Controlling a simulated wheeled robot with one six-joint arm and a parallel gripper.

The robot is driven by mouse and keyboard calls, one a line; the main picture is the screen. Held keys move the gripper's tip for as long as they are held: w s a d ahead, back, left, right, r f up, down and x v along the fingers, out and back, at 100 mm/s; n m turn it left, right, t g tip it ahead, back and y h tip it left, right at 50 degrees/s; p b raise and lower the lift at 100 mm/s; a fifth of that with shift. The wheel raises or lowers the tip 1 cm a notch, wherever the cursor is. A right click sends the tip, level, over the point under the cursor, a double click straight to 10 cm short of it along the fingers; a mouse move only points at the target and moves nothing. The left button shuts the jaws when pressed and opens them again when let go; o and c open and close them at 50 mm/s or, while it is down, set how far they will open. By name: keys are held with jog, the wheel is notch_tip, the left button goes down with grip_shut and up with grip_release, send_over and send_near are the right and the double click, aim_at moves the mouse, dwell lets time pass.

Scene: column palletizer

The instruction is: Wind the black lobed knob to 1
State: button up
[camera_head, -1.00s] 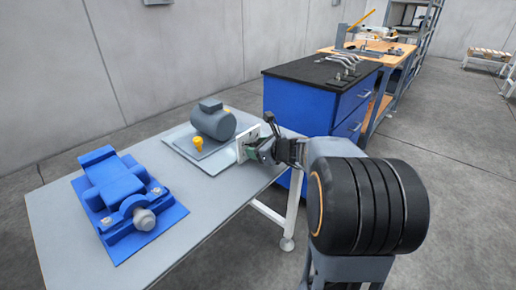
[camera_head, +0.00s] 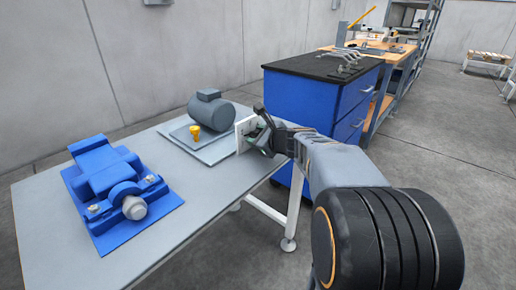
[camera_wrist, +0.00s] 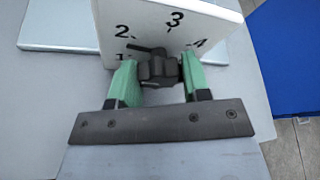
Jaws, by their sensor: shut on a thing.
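The black lobed knob (camera_wrist: 158,70) sits on the face of a white panel (camera_wrist: 210,20) printed with the numbers 1, 2, 3 and 4. My gripper (camera_wrist: 157,80) is shut on the knob, with one green finger on each side of it. A dark pointer bar on the knob reaches left, toward the area between 1 and 2; its exact setting is hard to read. The 1 is partly hidden by the left finger. In the head view, the panel (camera_head: 242,136) stands at the table's right edge, with my gripper (camera_head: 256,142) against its front; the knob is hidden there.
A grey motor (camera_head: 211,111) and a yellow knob (camera_head: 195,132) stand on a plate behind the panel. A blue machine (camera_head: 118,185) is on the left of the grey table (camera_head: 185,205). A blue cabinet (camera_head: 312,108) stands close behind my arm.

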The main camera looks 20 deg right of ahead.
jog(key=n+b, duration=0.1)
jog(key=b, duration=0.1)
jog(key=n+t+h+b, duration=0.1)
jog(key=b, duration=0.2)
jog(key=shift+f+n, duration=0.35)
jog(key=shift+n, duration=0.05)
jog(key=shift+r+n+t+h+b, duration=0.2)
jog(key=shift+n+t+h+b, duration=0.35)
jog(key=shift+n, duration=0.25)
jog(key=shift+n+t, duration=0.25)
jog(key=shift+n, duration=0.45)
jog(key=shift+h, duration=0.25)
jog(key=o, duration=0.9)
jog(key=shift+r, duration=0.1)
jog(key=shift+s, duration=0.1)
